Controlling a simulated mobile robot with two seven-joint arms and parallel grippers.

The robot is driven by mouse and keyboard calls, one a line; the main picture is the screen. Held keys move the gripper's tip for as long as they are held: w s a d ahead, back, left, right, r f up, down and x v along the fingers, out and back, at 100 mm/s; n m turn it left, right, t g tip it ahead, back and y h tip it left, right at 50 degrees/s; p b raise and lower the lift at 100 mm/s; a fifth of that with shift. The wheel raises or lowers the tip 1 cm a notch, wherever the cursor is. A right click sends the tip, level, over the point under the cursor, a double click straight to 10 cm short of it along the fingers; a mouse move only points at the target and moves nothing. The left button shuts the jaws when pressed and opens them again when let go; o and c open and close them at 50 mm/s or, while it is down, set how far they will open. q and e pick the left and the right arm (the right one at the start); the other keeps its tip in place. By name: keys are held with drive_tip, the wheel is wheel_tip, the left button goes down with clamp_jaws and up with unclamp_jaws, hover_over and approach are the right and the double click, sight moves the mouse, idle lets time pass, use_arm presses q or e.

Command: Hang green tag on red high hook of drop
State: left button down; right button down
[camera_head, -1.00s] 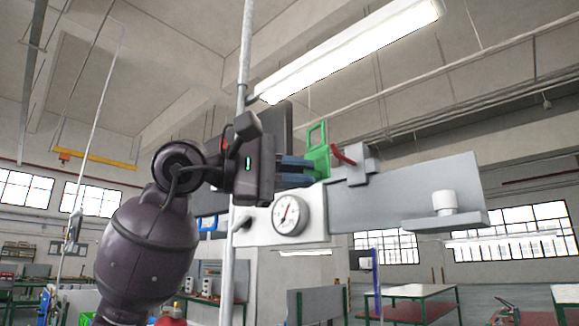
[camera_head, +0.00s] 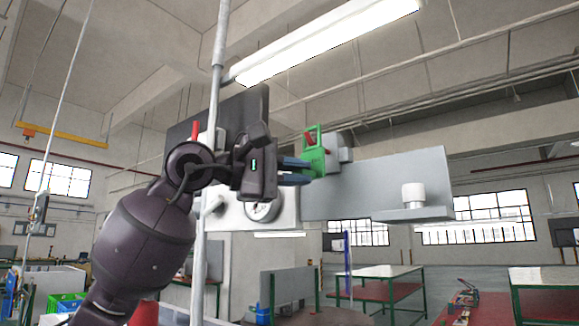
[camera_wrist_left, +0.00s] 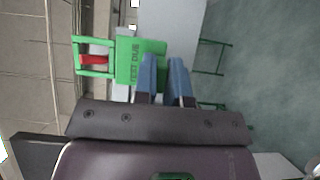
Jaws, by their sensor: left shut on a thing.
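The green tag (camera_head: 314,160) is held upright by my left gripper (camera_head: 307,171), whose blue fingers are shut on its lower part. In the left wrist view, the tag (camera_wrist_left: 140,62) bears partly readable lettering and has an open loop at its left end. The red hook (camera_head: 309,137) shows within the tag's loop in the head view. In the left wrist view, the red hook (camera_wrist_left: 92,60) also appears inside the loop opening; whether it bears the tag's weight I cannot tell. The hook is by a grey block (camera_head: 339,148) on the drop's grey panel (camera_head: 350,185). My right gripper is out of view.
A round gauge (camera_head: 262,211) is partly hidden below my left gripper. A white pole (camera_head: 213,110) stands close to my left arm. A white cylinder (camera_head: 413,195) sits on the panel's right shelf. Worktables (camera_head: 390,272) stand farther back.

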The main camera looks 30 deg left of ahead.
use_arm(q)
drive_tip(key=shift+w+d+f, duration=0.1)
drive_tip(key=shift+w+f, duration=0.15)
drive_tip(key=shift+w, duration=0.3)
drive_tip(key=shift+w+d+f, duration=0.1)
drive_tip(key=shift+w+f, duration=0.1)
drive_tip(key=shift+w, duration=0.3)
drive_tip(key=shift+w+f+b, duration=0.3)
drive_tip(key=shift+f+b, duration=0.05)
drive_tip(key=shift+f, duration=0.1)
drive_tip(key=c, duration=1.1)
unclamp_jaws()
drive_tip(key=shift+s+a, duration=0.1)
